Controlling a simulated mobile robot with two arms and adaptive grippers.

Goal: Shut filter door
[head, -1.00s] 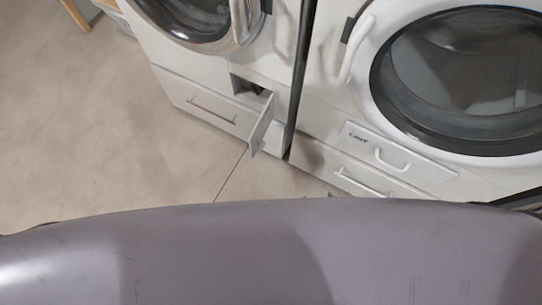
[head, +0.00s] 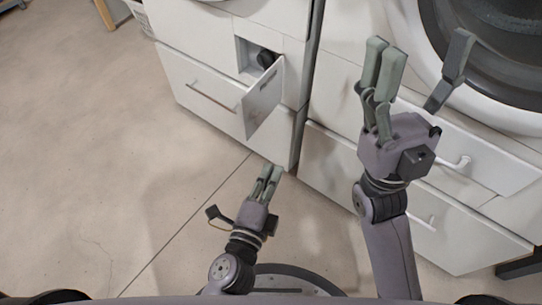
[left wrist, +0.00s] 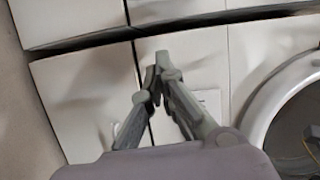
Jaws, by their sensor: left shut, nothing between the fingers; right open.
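The filter door (head: 264,98) is a small white flap at the lower right of the left machine. It stands open, swung out from its recess (head: 246,52), where a dark round filter cap (head: 266,60) shows. My left gripper (head: 271,169) is shut and empty, below the flap in the head view and apart from it. The left wrist view shows its closed fingers (left wrist: 160,66) in front of white panels; I cannot make out the filter door there. My right gripper (head: 420,58) is open and empty, in front of the right machine.
A drawer with a bar handle (head: 212,96) lies left of the flap. The right machine has a round door (head: 500,60) and drawers with handles (head: 455,164) below it. The floor (head: 90,170) at left is clear.

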